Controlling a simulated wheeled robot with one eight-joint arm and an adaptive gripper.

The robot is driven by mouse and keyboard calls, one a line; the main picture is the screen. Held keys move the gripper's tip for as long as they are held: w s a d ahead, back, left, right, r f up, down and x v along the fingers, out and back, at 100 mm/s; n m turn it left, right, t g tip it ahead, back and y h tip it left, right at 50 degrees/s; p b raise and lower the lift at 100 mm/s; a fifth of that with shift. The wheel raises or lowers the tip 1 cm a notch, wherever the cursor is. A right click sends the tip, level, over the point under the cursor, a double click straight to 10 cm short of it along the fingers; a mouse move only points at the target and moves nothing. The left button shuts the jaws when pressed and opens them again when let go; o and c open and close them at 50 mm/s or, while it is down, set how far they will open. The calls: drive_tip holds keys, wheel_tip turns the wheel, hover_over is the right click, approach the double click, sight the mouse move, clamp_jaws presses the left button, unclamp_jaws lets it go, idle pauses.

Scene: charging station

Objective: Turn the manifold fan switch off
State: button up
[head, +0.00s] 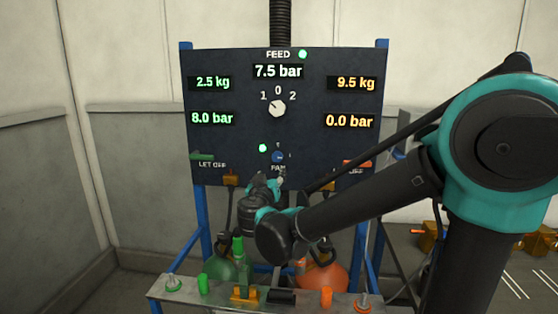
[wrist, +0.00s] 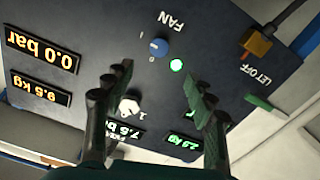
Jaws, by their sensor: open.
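The fan switch is a small blue knob (head: 277,156) low in the middle of the dark panel, above the FAN label. It also shows in the wrist view (wrist: 159,47), upside down, with small marks beside it; I cannot tell which mark its pointer faces. A lit green lamp (head: 262,148) sits beside the knob, also seen in the wrist view (wrist: 176,65). My gripper (wrist: 158,75) is open and empty, its fingers apart with the knob beyond and between their tips. In the head view my gripper (head: 272,185) is just below the knob and partly covers the FAN label.
A white selector knob (head: 278,108) points toward 1, under the 7.5 bar display (head: 278,71). A green LET OFF lever (head: 202,156) and an orange lever (head: 357,162) flank the panel. Green (head: 222,268) and orange (head: 322,279) vessels stand below, behind a metal rail (head: 190,292).

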sight(277, 159)
drive_tip(key=w, duration=1.5)
drive_tip(key=shift+w+d, duration=0.15)
drive_tip(key=shift+d, duration=0.15)
drive_tip(key=shift+c, duration=0.4)
drive_tip(key=c, duration=1.1)
